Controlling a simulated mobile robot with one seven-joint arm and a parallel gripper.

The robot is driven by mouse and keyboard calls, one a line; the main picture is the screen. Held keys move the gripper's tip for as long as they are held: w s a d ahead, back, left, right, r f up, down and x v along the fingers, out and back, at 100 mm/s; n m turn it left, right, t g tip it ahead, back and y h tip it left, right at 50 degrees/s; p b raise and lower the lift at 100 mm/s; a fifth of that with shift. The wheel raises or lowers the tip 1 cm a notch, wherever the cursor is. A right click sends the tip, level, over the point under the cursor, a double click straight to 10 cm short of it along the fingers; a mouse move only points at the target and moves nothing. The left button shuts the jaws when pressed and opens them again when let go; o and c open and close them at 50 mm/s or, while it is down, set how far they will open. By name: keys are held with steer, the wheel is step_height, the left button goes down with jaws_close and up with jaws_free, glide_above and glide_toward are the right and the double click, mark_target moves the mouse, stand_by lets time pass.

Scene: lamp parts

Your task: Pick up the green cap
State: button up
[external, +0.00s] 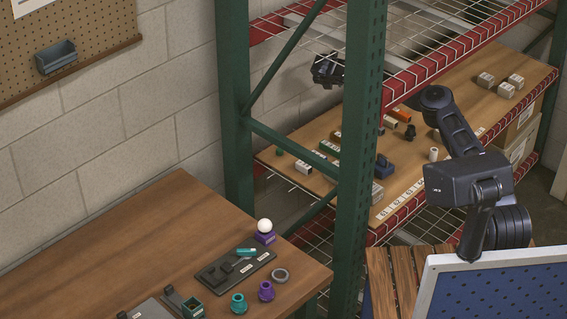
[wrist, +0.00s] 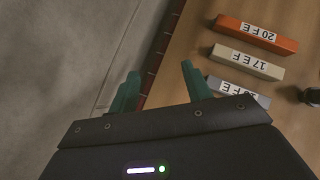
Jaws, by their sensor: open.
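I cannot pick out a green cap with certainty. My gripper (external: 325,72) is above the back of this shelf, partly behind the green post. In the wrist view its two teal fingers (wrist: 158,85) are spread apart with nothing between them. No green cap shows in the wrist view.
In the wrist view, labelled orange (wrist: 256,34), beige (wrist: 248,62) and grey (wrist: 238,91) blocks lie right of the fingers, past the shelf edge. A green upright post (external: 357,120) and wire upper shelf are close. Teal and purple parts stand on the front table (external: 130,240).

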steer(key=s+a+f+m+g+y, duration=0.2)
steer(key=s+a+m+g, duration=0.15)
steer(key=s+a, duration=0.7)
steer(key=m+g, duration=0.4)
steer(key=g, duration=0.1)
glide_above(280, 149)
steer(key=shift+m+y, duration=0.25)
steer(key=shift+y, duration=0.15)
steer(key=f, duration=0.6)
steer(key=shift+a+f, duration=0.1)
steer(key=shift+a, duration=0.2)
steer(key=shift+d+f, duration=0.15)
steer(key=shift+f, duration=1.2)
steer(key=shift+d+f, duration=0.1)
steer(key=shift+f, duration=1.25)
steer(key=c, duration=1)
